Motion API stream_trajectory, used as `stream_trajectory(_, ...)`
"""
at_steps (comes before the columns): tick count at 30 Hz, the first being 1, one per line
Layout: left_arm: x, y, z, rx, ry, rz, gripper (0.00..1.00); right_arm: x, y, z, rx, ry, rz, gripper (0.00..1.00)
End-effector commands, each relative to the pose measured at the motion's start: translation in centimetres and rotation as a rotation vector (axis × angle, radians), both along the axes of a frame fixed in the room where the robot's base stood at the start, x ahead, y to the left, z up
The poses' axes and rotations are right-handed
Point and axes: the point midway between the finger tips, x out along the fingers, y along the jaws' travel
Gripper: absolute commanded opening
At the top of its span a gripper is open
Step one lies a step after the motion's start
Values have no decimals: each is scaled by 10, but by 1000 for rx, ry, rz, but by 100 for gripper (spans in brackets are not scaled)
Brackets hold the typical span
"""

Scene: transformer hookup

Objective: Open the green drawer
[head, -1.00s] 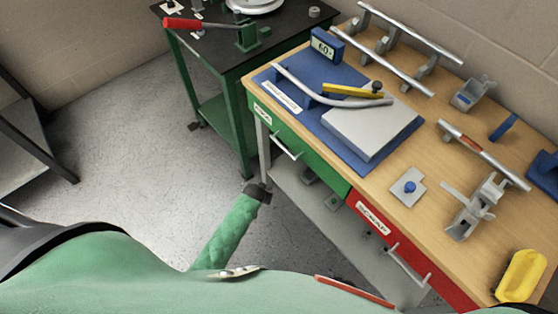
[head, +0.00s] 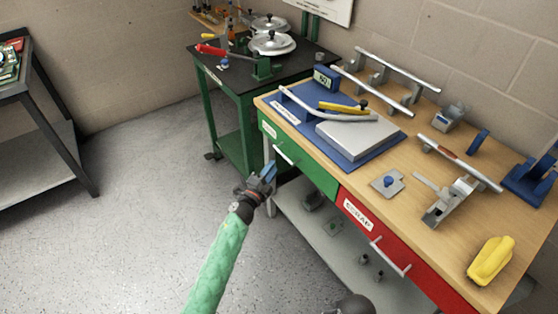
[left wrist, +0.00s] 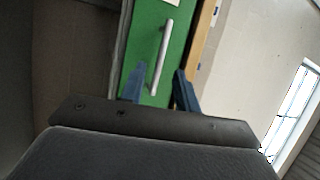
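The green drawer (head: 315,171) is at the left end of the workbench front and looks shut, its face in line with the bench. Its silver bar handle (head: 284,155) also shows in the left wrist view (left wrist: 161,57), running nearly upright across the green face. My left gripper (head: 267,174) is just in front of and below the handle. In the left wrist view its two blue fingers (left wrist: 160,88) stand apart with nothing between them, and the handle's lower end lies in line with the gap. I cannot see whether they touch the drawer face.
A red drawer (head: 400,255) marked SCRAP sits right of the green one. The wooden benchtop (head: 415,148) carries a blue mat, metal bars, fixtures and a yellow object (head: 490,260). A dark table (head: 235,75) stands behind left. Floor to the left is clear.

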Motion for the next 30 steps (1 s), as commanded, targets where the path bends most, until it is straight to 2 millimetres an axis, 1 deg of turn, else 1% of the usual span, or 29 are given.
stream_trajectory(3,-2,-5,3,23,-31,-21,32,-3,-1,-2,-4,20,2,48)
stream_trajectory(8,9,-10,7,28,-33,-17,32,-2,-1,-14,-6,21,2,48)
stream_trajectory(15,38,-28,13,26,-31,-15,32,-1,-2,-49,-11,22,3,48)
stream_trajectory(21,57,-39,16,25,-30,-16,32,-2,-3,-71,-15,24,1,48)
stream_trajectory(26,62,-43,16,25,-30,-16,32,-2,-3,-79,-16,24,1,48)
stream_trajectory(30,63,-43,16,26,-29,-16,32,-2,-3,-80,-16,24,1,48)
